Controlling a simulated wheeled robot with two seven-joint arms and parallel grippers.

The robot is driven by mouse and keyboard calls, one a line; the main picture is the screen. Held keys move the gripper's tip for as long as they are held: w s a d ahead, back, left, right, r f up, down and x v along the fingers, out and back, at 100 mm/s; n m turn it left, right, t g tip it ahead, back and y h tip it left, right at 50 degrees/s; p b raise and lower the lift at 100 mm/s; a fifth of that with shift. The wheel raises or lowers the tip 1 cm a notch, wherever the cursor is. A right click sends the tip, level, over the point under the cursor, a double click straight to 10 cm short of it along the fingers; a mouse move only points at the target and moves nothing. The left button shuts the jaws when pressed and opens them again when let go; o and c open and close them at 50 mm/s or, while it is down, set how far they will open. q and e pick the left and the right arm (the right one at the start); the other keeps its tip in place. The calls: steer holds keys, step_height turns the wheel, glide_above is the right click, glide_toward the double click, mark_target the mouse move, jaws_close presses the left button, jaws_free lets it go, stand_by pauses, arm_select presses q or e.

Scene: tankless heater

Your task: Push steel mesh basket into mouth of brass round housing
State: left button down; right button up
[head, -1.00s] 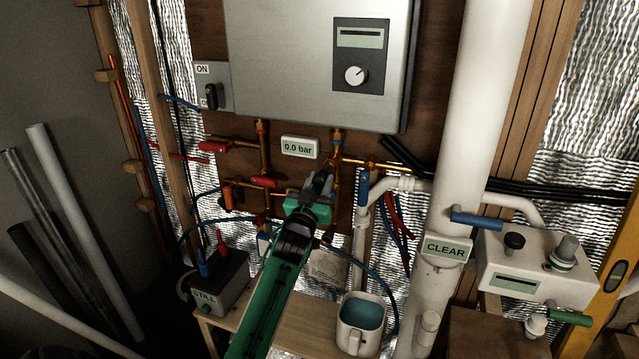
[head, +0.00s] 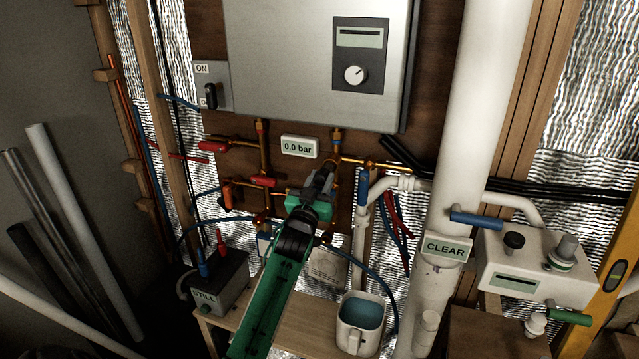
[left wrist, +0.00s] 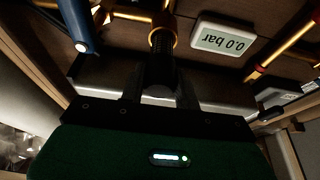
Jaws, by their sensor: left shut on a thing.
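My left gripper (head: 321,176) reaches up to the copper pipework under the heater. In the left wrist view its two dark fingers (left wrist: 160,92) are shut around a dark ribbed cylinder, the mesh basket (left wrist: 162,72). The basket stands in line with the brass round housing (left wrist: 162,38), and its far end meets the housing's rim. I cannot tell how far it sits inside the mouth. In the head view my gripper hides the basket, and I cannot make out the housing there. My right gripper is in neither view.
Copper pipes with red-handled valves (head: 264,181) run close on the left. A pressure display (head: 299,146) reading 0.0 bar is above the gripper. A blue handle (head: 363,190) and white pipe stand to the right. A mug of water (head: 361,323) is on the shelf below.

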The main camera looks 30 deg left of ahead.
mark_target(326, 174)
arm_select(q)
steer(key=shift+w+a, duration=0.2)
steer(key=shift+w, duration=0.55)
steer(key=shift+w+a+b, duration=0.15)
steer(key=shift+w+b, duration=0.15)
steer(key=shift+w, duration=0.35)
steer(key=shift+w+a+b, duration=0.15)
steer(key=shift+w+b, duration=0.15)
steer(key=shift+w, duration=0.35)
steer(key=c, duration=0.9)
jaws_free()
steer(key=shift+c, duration=0.2)
steer(key=shift+s+f, duration=0.1)
steer(key=shift+s+d+f, duration=0.1)
steer(key=shift+s+f, duration=0.1)
steer(key=shift+s, duration=0.1)
steer(key=b+v, duration=0.4)
steer(key=v, duration=0.9)
steer(key=shift+r, duration=0.2)
